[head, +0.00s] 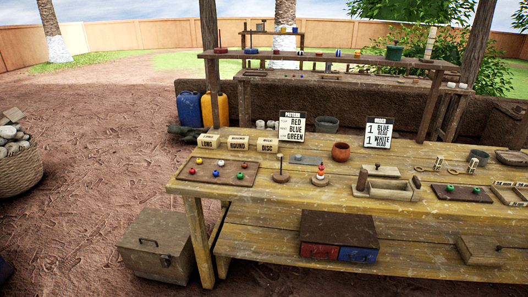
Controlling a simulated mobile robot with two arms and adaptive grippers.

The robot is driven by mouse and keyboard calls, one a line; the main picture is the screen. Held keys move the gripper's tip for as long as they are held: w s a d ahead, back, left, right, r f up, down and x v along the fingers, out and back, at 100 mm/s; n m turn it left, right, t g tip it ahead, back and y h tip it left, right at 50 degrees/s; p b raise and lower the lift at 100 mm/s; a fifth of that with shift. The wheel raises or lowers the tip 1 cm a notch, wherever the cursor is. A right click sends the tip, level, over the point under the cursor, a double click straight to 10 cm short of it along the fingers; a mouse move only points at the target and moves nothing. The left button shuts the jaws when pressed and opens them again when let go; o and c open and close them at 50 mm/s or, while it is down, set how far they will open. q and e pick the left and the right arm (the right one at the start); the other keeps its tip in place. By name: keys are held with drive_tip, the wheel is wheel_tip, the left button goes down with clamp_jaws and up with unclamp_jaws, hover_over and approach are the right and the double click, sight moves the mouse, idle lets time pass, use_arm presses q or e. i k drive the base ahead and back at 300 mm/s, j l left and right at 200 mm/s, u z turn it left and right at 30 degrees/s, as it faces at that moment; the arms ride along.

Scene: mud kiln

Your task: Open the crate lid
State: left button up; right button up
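A brown wooden crate (160,268) stands on the ground at the lower left, just left of the table's front left leg. A small dark metal fitting shows on the crate's front face. The inside of the crate is hidden. Neither of my grippers is in view.
The long wooden table (330,205) stands to the right, holding bead boards, signs and small blocks. Its lower shelf holds a drawer box (340,232) and a small lidded box (482,250). A woven basket (18,170) stands far left. Ground left of the crate is clear.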

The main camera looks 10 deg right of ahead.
sight(154, 230)
drive_tip(key=i+j, duration=0.25)
drive_tip(key=i+j+z, duration=0.1)
drive_tip(key=j, duration=0.35)
drive_tip(key=i+j+z, duration=0.1)
drive_tip(key=i+j, duration=0.25)
